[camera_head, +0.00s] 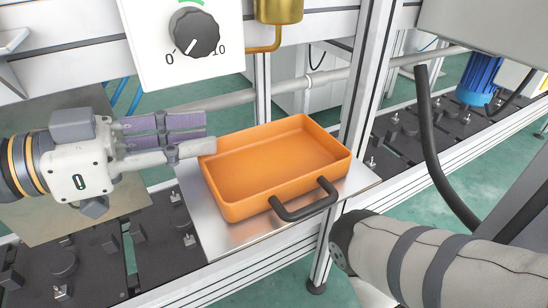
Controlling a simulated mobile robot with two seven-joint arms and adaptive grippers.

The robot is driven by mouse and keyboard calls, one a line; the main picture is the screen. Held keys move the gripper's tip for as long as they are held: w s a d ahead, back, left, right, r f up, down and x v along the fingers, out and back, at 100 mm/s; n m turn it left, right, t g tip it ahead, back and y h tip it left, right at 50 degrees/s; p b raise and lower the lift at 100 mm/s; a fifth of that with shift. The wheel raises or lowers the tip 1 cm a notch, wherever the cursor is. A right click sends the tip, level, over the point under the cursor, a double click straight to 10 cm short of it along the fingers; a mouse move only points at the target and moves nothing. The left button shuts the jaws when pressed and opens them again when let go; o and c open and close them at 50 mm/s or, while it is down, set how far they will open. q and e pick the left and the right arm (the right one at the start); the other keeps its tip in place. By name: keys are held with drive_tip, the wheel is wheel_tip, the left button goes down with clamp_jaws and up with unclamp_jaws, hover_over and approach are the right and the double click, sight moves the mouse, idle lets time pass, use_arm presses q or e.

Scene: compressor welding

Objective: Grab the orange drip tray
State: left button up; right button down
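The orange drip tray (262,172) is a shallow, empty rectangular pan in the middle of the head view. It rests on a bare metal plate (228,240). A black handle (304,202) is on its near right side. My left gripper (207,137) comes in from the left with its fingers pointing right, at the tray's left end. Its ribbed purple inner pad shows and it looks open, with nothing in it. I cannot tell whether the near fingertip touches the rim. My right arm is at the lower right; its gripper is out of view.
An upright aluminium post (364,80) stands just behind the tray's right end. A white panel with a black dial (195,33) and a brass cup (278,10) hang above. A black hose (440,160) curves down at right. Dark fixture plates (70,255) lie at lower left.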

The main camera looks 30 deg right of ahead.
sight(253, 171)
use_arm(q)
drive_tip(key=d, duration=0.4)
drive_tip(key=d+f, duration=0.1)
drive_tip(key=d, duration=0.2)
drive_tip(key=shift+w+b, duration=0.15)
drive_tip(key=shift+b, duration=0.15)
clamp_jaws()
